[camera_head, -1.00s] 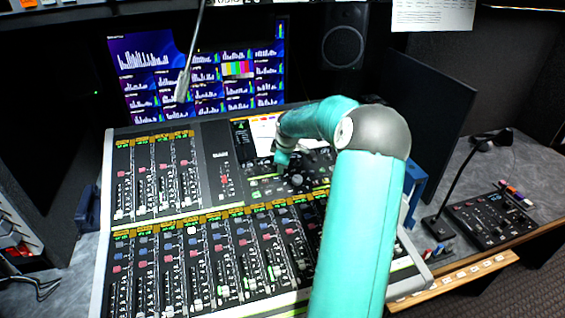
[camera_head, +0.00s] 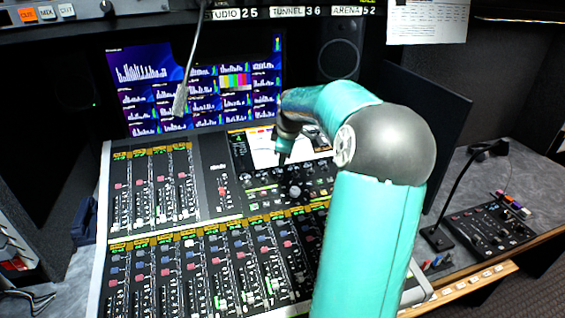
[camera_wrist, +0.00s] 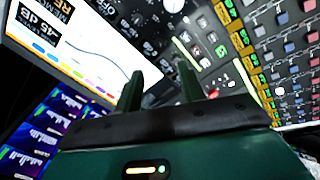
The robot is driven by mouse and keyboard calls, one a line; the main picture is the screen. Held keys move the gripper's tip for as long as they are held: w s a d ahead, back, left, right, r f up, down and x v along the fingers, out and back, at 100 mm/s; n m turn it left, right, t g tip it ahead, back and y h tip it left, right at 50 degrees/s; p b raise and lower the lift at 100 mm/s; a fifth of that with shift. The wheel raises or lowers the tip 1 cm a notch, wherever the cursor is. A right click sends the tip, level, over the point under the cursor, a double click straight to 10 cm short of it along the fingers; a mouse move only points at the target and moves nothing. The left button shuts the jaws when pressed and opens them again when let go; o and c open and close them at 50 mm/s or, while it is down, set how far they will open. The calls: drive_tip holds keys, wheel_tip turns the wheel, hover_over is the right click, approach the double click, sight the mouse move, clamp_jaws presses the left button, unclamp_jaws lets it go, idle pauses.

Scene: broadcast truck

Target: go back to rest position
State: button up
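My teal arm rises at the right of the head view and bends left over the mixing console (camera_head: 225,215). My gripper (camera_head: 282,157) hangs at its end, above the console's upper right section by the small lit screen. In the wrist view my gripper (camera_wrist: 160,84) shows two dark green fingers standing apart with nothing between them. Beyond them lie the console's knobs and the small screen (camera_wrist: 72,45). The gap between fingertips and panel is hard to judge.
A gooseneck microphone (camera_head: 181,100) hangs before the wall monitors (camera_head: 140,75). A speaker (camera_head: 339,55) stands behind. A dark upright panel (camera_head: 435,120) is right of my arm. A control box (camera_head: 490,228) with a gooseneck sits on the right desk. Open space lies above the console.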

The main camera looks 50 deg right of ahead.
drive_tip(key=shift+s+a+r, duration=0.15)
drive_tip(key=shift+r, duration=0.4)
